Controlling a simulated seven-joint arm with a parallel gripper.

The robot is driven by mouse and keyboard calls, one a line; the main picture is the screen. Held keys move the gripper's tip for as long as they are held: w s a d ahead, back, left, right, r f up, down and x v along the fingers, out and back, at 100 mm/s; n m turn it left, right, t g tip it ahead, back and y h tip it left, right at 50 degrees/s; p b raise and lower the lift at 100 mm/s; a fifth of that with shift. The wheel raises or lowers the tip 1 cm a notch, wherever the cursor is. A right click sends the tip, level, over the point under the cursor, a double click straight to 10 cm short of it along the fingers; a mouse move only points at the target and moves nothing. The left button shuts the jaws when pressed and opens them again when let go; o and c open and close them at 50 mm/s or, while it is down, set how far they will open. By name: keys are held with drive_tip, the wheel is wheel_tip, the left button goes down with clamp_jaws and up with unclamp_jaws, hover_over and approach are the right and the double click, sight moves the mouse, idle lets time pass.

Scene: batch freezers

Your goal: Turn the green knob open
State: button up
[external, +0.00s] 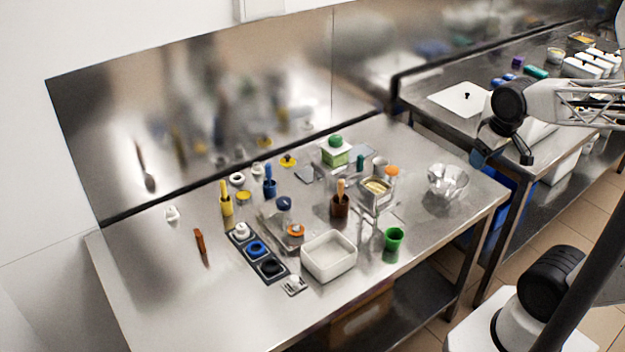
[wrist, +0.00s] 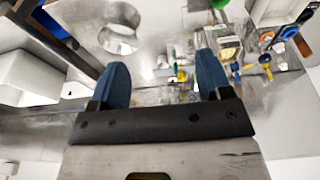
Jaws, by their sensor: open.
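A round green knob (external: 336,141) sits on top of a small box with a light-green body and a white upper part (external: 335,154), near the back of the steel table. My gripper (external: 481,158) is up at the right, beyond the right end of this table and well away from the knob. In the wrist view its two blue fingers (wrist: 163,80) are spread apart with nothing held between them. I cannot surely pick out the green knob in the wrist view. Whether the knob is open or closed cannot be told.
A clear bowl (external: 447,182) stands at the table's right end. A green cup (external: 394,239), a brown holder (external: 340,206), a clear container with yellow contents (external: 376,189) and a white tub (external: 328,256) stand in front of the knob. The table's left front is clear.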

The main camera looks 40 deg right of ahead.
drive_tip(key=shift+w, duration=0.1)
drive_tip(key=m+g, duration=0.3)
drive_tip(key=m, duration=0.6)
hover_over(336, 137)
wheel_tip(336, 137, down, 7)
drive_tip(key=shift+a+r, duration=0.1)
drive_tip(key=shift+r, duration=0.1)
drive_tip(key=shift+f, duration=0.2)
drive_tip(key=shift+f, duration=3.75)
drive_tip(key=shift+c, duration=0.3)
